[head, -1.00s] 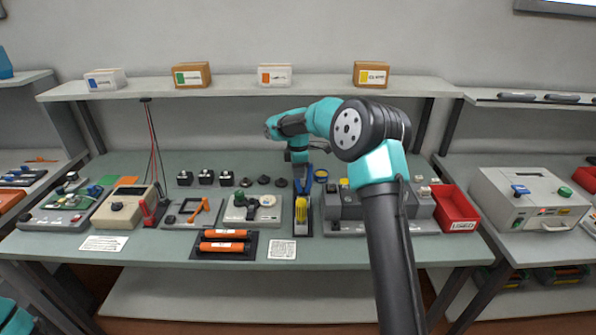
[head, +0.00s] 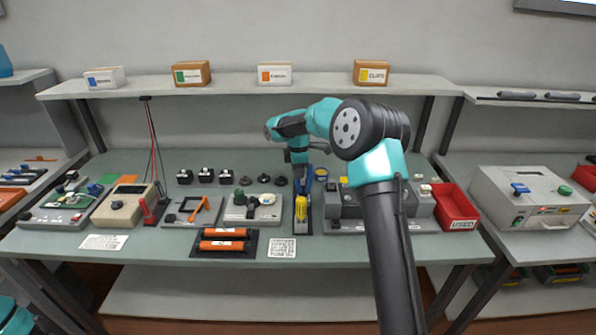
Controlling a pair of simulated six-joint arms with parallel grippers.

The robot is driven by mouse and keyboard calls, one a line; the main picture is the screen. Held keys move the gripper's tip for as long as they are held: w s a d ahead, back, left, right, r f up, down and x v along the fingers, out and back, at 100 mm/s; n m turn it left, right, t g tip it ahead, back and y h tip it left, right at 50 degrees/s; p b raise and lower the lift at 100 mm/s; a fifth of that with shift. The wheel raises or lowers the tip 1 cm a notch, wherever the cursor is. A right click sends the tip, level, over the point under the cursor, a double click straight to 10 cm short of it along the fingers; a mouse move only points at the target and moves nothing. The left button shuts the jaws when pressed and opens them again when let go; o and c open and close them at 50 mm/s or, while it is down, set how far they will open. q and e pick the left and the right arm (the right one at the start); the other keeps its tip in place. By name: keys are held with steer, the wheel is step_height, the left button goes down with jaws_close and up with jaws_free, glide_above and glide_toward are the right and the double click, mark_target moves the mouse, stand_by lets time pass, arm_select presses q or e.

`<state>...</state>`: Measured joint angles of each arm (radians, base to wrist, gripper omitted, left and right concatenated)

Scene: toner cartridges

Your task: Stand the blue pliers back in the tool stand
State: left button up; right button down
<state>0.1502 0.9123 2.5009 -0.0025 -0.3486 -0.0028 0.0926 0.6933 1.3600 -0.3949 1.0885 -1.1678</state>
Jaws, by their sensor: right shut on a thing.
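The blue pliers (head: 308,178) hang below my right gripper (head: 300,172), near the middle of the bench. My right gripper is shut on them; its fingertips are small and partly hidden by the pliers. The tool stand (head: 302,226) is the narrow dark block just below and in front of the pliers, with a yellow-handled tool (head: 301,208) standing in it. The pliers' lower end is at the stand's rear part; I cannot tell how deep it sits. Of my left arm only a teal part shows at the lower left corner; its gripper is out of view.
A grey device (head: 375,205) stands close right of the stand, with a red bin (head: 455,207) beyond it. A grey fixture (head: 254,207) is to the left. Orange cartridges (head: 222,239) lie in a dark tray at the front. A shelf (head: 240,88) with boxes runs behind.

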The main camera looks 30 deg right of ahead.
steer(key=shift+f, duration=0.3)
stand_by(0.4)
steer(key=c, duration=0.9)
jaws_free()
steer(key=shift+c, duration=0.2)
step_height(320, 180, up, 18)
steer(key=shift+f, duration=0.25)
